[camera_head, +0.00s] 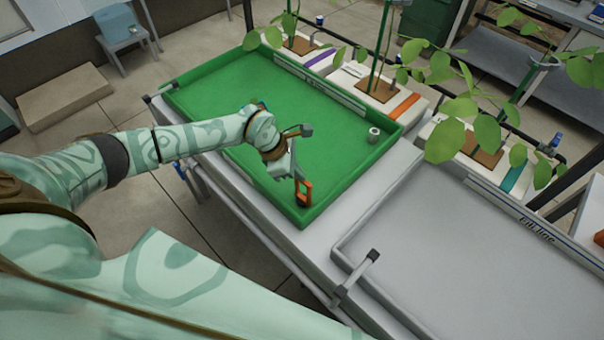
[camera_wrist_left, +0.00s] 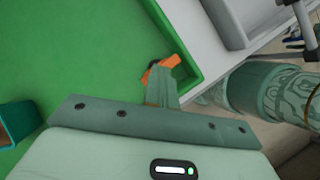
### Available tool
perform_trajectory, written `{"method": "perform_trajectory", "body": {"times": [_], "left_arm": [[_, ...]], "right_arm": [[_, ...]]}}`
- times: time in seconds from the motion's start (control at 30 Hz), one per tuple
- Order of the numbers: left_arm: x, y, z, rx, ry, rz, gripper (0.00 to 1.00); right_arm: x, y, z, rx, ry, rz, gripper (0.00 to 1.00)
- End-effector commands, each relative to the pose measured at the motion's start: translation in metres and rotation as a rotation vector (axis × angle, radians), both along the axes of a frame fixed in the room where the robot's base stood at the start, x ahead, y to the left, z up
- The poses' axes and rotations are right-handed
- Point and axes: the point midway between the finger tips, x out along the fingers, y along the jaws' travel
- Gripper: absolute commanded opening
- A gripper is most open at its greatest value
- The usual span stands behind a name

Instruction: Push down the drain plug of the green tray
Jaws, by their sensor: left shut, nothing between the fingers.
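The green tray (camera_head: 240,85) lies on the bench, with a bare green floor; it also shows in the left wrist view (camera_wrist_left: 85,45). A short grey cylinder with a dark top (camera_head: 373,135), which looks like its drain plug, stands upright near the tray's right end. My left gripper (camera_head: 302,196) is shut and empty over the tray's near right corner, apart from the cylinder and to its front left. Its orange and black tip (camera_wrist_left: 161,68) shows in the left wrist view, where I cannot make out the cylinder. My right gripper is not in view.
Leafy plants (camera_head: 465,125) in white channels line the back, some leaves overhanging near the cylinder. The green tray's raised rim (camera_head: 350,198) surrounds its clear floor.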

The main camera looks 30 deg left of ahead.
Motion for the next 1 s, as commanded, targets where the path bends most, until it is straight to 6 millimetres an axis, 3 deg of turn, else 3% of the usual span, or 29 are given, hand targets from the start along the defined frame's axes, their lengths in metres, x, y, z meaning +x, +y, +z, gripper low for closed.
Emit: {"method": "perform_trajectory", "body": {"times": [0.03, 0.2, 0.57, 0.77, 1.0], "left_arm": [[-0.016, 0.009, -0.016, 0.021, 0.040, -0.002, 0.00], [-0.025, 0.028, -0.010, 0.024, 0.042, 0.000, 0.00], [-0.022, 0.029, -0.001, 0.017, 0.031, 0.000, 0.00], [-0.027, 0.043, 0.029, 0.017, 0.030, 0.001, 0.00], [-0.038, 0.068, 0.081, 0.019, 0.031, 0.000, 0.00]], "right_arm": [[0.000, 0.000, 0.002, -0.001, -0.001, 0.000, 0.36], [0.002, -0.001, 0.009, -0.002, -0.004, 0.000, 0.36], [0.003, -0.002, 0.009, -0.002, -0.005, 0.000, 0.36], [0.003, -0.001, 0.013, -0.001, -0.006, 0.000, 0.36], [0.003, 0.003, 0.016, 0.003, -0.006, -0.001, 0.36]]}}
